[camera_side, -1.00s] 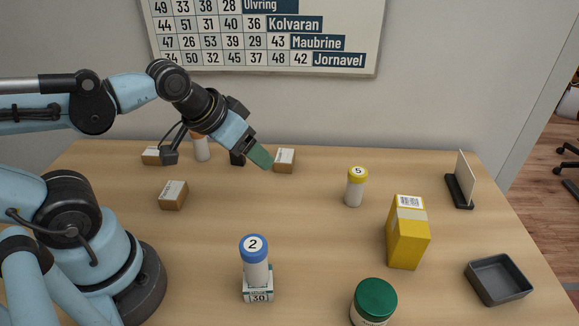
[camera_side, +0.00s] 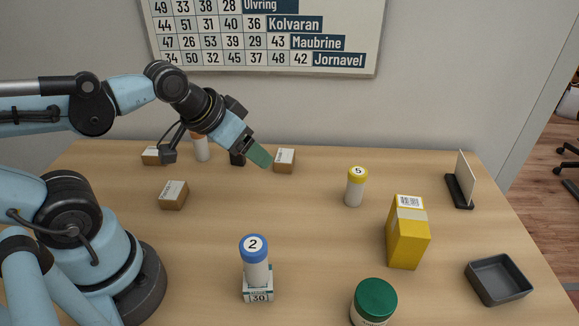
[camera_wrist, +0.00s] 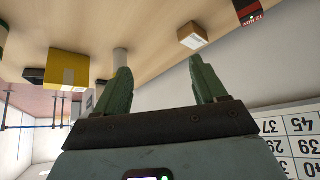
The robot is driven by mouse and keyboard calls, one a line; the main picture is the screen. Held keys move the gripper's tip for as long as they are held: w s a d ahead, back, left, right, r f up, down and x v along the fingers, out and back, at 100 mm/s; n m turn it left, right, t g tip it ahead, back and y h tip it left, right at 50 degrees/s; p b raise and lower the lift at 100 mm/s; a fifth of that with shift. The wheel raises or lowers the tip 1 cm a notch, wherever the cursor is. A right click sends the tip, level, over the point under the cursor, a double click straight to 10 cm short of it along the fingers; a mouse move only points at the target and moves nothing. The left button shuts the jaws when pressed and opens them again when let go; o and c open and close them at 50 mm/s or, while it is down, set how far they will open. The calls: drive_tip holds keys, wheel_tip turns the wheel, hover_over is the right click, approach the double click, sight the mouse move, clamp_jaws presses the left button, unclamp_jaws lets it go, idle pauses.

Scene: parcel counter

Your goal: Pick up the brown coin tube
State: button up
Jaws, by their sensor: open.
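A pale tube with an orange-brown cap (camera_side: 201,151) stands upright at the back left in the side view, its top partly behind my arm. It is the only tube there with a brownish cap, and its number cannot be read. My gripper (camera_side: 262,157) is in the air over the back of the counter, to the right of this tube and pointing down to the right. In the wrist view my gripper (camera_wrist: 166,84) shows two green fingers spread apart with nothing between them. I cannot make out the brown-capped tube in the wrist view.
A blue-capped tube (camera_side: 256,265) stands on a small box; a yellow-capped tube (camera_side: 355,188) stands right of centre. A yellow box (camera_side: 404,243), green-lidded jar (camera_side: 373,302), grey tray (camera_side: 500,279) and card stand (camera_side: 463,183) are on the right. Small cartons (camera_side: 173,195) lie left and back.

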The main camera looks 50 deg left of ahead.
drive_tip(key=n+g+y, duration=0.8)
drive_tip(key=n+y, duration=0.1)
drive_tip(key=n, duration=0.5)
approach(200, 142)
drive_tip(key=w+r, duration=0.1)
drive_tip(key=w, duration=0.3)
drive_tip(key=shift+s+a+f+n+g+y, duration=0.45)
drive_tip(key=shift+s+a+f+n+g, duration=0.35)
drive_tip(key=shift+a+n, duration=0.75)
drive_tip(key=shift+s+a+f+n+g+y, duration=0.5)
drive_tip(key=shift+a+f+n+g, duration=0.55)
drive_tip(key=shift+a+n, duration=0.5)
drive_tip(key=shift+s+a+f+n+g+y, duration=0.45)
drive_tip(key=shift+s+a+f+n+g, duration=0.35)
drive_tip(key=shift+a+n, duration=0.75)
drive_tip(key=shift+w+d+f, duration=0.1)
drive_tip(key=shift+w+d, duration=0.05)
drive_tip(key=c, duration=1.2)
drive_tip(key=shift+o, duration=0.2)
